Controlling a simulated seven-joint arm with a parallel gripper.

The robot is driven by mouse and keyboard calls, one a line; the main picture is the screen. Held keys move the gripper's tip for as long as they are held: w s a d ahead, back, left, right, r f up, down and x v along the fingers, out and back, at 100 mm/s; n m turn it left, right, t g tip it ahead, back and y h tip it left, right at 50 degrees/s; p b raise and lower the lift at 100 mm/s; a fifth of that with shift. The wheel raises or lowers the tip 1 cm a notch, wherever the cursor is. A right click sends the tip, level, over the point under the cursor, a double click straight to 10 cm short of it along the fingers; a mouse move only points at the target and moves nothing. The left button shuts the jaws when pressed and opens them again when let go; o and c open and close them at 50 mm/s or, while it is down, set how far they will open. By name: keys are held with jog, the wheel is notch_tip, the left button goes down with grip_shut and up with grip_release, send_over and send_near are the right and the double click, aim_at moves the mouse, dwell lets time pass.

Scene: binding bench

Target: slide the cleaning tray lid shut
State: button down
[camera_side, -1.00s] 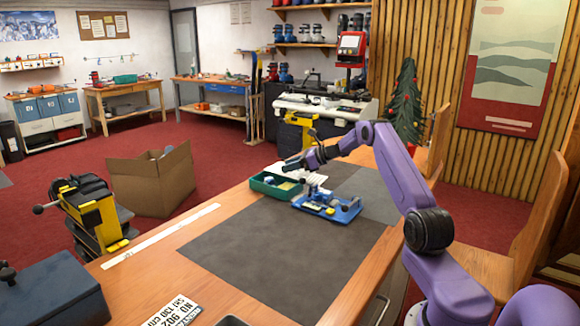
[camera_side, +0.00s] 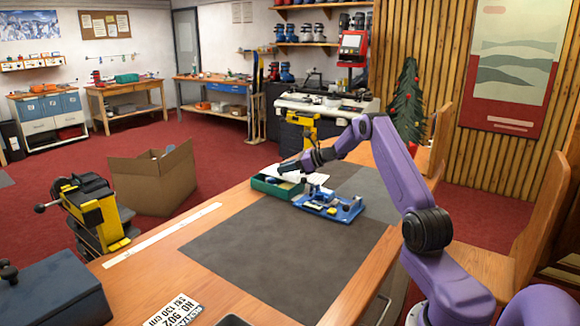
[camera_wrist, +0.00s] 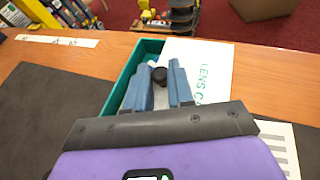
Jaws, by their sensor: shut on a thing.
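The cleaning tray is a green box (camera_wrist: 122,88) with a white sliding lid (camera_wrist: 200,65) lettered "LENS C…". The lid covers the right part of the tray, and a gap shows open at the left. A round black knob (camera_wrist: 159,77) stands on the lid near its left edge. My gripper (camera_wrist: 159,88) has its blue-grey fingers shut on either side of this knob. In the side view my gripper (camera_side: 284,168) is above the green tray (camera_side: 270,190). The tray's contents are mostly hidden.
A blue fixture (camera_side: 330,204) stands on the dark mat (camera_side: 290,250), close to the tray. A white strip (camera_side: 160,235) lies along the bench's left edge, and a printed sign (camera_side: 175,310) lies at the front. The middle of the mat is clear.

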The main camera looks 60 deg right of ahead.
jog(key=shift+a, duration=0.65)
jog(key=c, duration=1)
grip_release()
jog(key=shift+c, duration=0.2)
jog(key=v, duration=1.7)
jog(key=shift+s+r, duration=0.25)
jog(key=shift+o, duration=0.3)
